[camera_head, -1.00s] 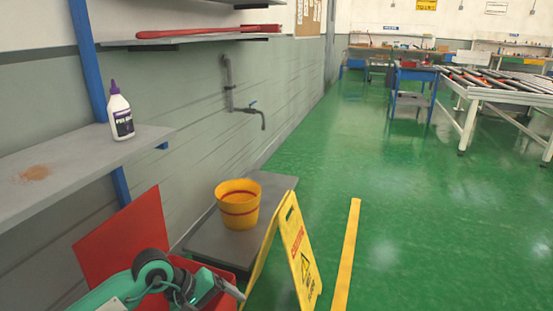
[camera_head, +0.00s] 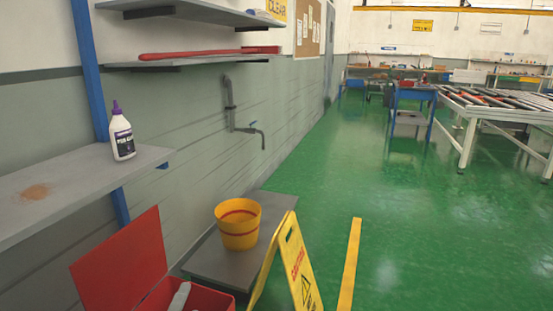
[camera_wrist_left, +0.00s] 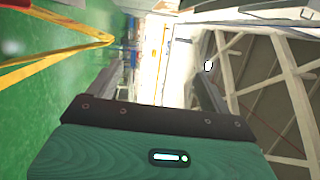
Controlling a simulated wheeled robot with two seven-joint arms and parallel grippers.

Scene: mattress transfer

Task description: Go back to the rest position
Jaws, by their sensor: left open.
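My left gripper (camera_wrist_left: 160,120) shows in the left wrist view, with its green body at the bottom and dark finger parts above it. It is open, and I see nothing held in it. It is out of the head view. My right gripper is in neither view. In the head view, a white bottle with a purple cap (camera_head: 122,136) stands upright on the grey shelf (camera_head: 75,180) at the left, beside a brown powdery patch (camera_head: 35,192).
An open red box (camera_head: 210,299) with a grey object (camera_head: 180,297) inside is low in front. A yellow bucket (camera_head: 238,225) stands on a dark platform (camera_head: 262,212). A yellow caution sign (camera_head: 291,262) stands beside it. Green floor (camera_head: 420,220) is open to the right.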

